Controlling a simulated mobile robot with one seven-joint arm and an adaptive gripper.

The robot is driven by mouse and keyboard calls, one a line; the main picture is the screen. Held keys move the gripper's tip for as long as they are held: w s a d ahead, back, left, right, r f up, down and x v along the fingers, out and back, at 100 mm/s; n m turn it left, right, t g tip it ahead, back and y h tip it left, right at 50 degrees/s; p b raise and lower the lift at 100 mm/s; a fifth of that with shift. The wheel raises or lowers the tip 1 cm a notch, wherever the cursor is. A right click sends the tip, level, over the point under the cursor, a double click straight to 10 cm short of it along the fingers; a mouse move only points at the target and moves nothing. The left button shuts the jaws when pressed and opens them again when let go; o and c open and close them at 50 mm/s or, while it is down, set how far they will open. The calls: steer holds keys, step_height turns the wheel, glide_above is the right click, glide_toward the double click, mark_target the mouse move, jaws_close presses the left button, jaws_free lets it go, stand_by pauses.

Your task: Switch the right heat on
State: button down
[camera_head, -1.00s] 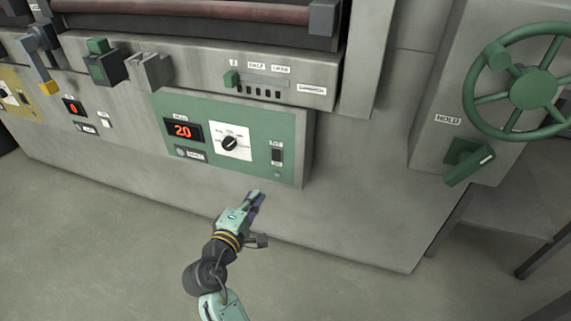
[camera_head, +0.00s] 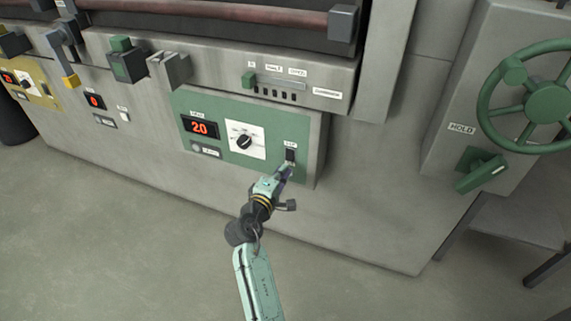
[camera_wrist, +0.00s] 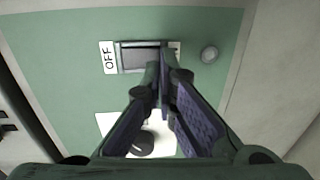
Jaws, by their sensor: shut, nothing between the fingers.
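The black rocker switch (camera_head: 290,155) sits at the right end of the green panel (camera_head: 267,165). It also shows in the wrist view (camera_wrist: 138,57), with an OFF label (camera_wrist: 108,57) at its left end. The label at its other end is mostly hidden behind my fingers. My gripper (camera_head: 287,169) is shut and empty, its fingertips just below the switch in the head view. In the wrist view my fingertips (camera_wrist: 163,62) overlap the switch's right end. I cannot tell whether they touch it. A round lamp (camera_wrist: 209,54) beside the switch looks grey and unlit.
The green panel also holds a red display (camera_head: 200,128) reading about 20 and a black dial (camera_head: 244,142) on a white plate. A ledge with a green slider (camera_head: 249,80) juts out above. A green handwheel (camera_head: 546,102) and HOLD lever (camera_head: 481,172) are at right.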

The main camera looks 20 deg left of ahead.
mark_target(291, 160)
steer(key=shift+w+f, duration=0.15)
steer(key=shift+w, duration=1.1)
steer(key=shift+f, duration=0.1)
steer(key=shift+w+t+b, duration=0.35)
steer(key=shift+t+b, duration=0.05)
steer(key=shift+b, duration=0.85)
steer(key=shift+s+f, duration=0.1)
